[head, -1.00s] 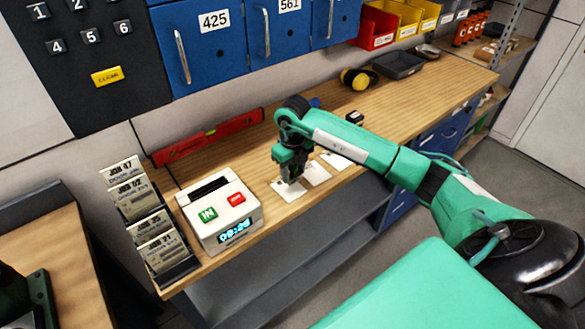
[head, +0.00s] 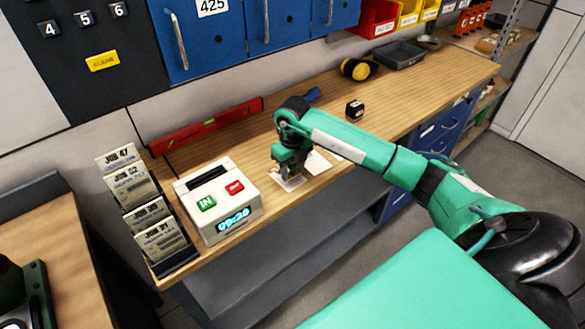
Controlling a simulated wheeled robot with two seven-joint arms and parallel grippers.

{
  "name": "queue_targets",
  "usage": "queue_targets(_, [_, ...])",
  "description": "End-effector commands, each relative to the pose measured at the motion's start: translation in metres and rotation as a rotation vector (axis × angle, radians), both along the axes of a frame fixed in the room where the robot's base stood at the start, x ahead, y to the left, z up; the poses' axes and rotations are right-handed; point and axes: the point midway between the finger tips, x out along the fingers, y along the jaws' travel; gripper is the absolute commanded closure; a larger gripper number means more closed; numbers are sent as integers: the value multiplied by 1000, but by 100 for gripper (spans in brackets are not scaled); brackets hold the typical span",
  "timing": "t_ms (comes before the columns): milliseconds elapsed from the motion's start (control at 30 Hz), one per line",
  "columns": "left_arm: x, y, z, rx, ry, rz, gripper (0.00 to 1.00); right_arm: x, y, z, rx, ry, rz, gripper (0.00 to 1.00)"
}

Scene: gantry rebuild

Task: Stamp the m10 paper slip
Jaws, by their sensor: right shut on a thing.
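White paper slips lie in a row along the front of the wooden bench; their print is too small to read, so I cannot tell which is m10. The nearest slip (head: 288,184) is under my right gripper (head: 289,174). Another slip (head: 317,164) lies just behind it, partly hidden. My right gripper points down, shut on the nearest slip, though its fingertips are hard to make out. The white time clock (head: 215,200) stands left of it, with a dark slot on top, a green IN button and a red button. My left gripper is out of view.
A card rack (head: 177,258) with several job cards stands left of the clock. A red level (head: 208,126) lies along the wall. A small black block (head: 355,109), yellow earmuffs (head: 358,69) and a dark tray (head: 399,55) are further right. Bench between clock and gripper is clear.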

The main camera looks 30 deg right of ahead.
Motion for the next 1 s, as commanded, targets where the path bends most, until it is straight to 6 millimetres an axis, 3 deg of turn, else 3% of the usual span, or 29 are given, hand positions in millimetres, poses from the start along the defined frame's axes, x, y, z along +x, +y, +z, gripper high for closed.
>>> queue_targets(1000, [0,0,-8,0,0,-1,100,0,0,-10,0,0,0,72])
